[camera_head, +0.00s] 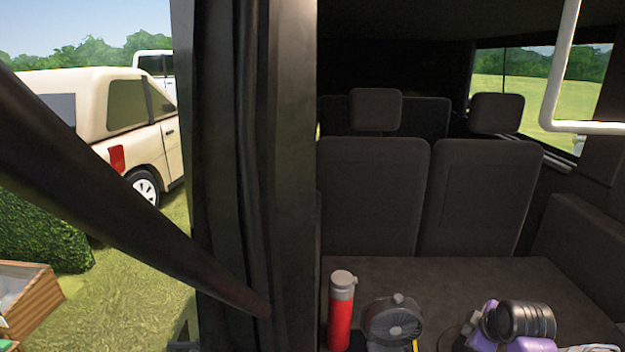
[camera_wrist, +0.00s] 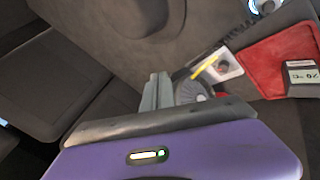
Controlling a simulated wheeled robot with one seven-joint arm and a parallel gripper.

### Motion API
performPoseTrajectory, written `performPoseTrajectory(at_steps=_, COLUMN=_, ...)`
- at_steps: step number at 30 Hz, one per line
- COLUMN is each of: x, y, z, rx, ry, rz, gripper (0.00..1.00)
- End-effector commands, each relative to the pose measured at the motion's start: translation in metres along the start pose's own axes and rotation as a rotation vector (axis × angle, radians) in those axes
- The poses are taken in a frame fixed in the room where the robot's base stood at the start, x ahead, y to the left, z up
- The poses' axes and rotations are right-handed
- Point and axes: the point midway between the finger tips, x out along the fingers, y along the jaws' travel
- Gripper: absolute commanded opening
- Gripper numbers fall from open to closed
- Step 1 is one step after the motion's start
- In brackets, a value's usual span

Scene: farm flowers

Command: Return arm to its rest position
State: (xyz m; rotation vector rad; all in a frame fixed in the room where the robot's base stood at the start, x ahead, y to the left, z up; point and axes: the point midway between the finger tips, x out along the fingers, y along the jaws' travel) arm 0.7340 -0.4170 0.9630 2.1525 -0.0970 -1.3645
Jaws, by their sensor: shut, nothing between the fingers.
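My gripper (camera_wrist: 158,88) shows in the wrist view, its two grey fingers together and empty. Its purple housing, with a small lit strip, fills the bottom of that view. In the head view, purple and black parts of my arm show at the lower right, over the dark cargo floor (camera_head: 450,275); the fingers cannot be made out there. In the wrist view a grey round thing, partly hidden, lies behind the fingers.
A red bottle (camera_head: 340,312) and a dark fan (camera_head: 392,322) stand near my arm. Dark seats (camera_head: 375,195) stand behind. A red flat thing (camera_wrist: 278,60) and a white card (camera_wrist: 222,65) lie beyond my gripper. A dark pillar (camera_head: 245,150) bounds the opening on the left.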

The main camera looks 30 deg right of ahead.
Motion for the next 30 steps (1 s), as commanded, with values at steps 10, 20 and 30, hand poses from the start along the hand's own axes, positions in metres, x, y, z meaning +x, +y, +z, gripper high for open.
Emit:
performPoseTrajectory(at_steps=10, x=-0.049, y=-0.090, z=-0.097, rx=0.528, ry=0.464, rz=0.272, gripper=0.00)
performPoseTrajectory(at_steps=20, x=-0.147, y=-0.194, z=-0.098, rx=0.815, ry=0.772, rz=0.285, gripper=0.00)
performPoseTrajectory(at_steps=30, x=-0.255, y=-0.281, z=-0.054, rx=0.873, ry=0.947, rz=0.163, gripper=0.00)
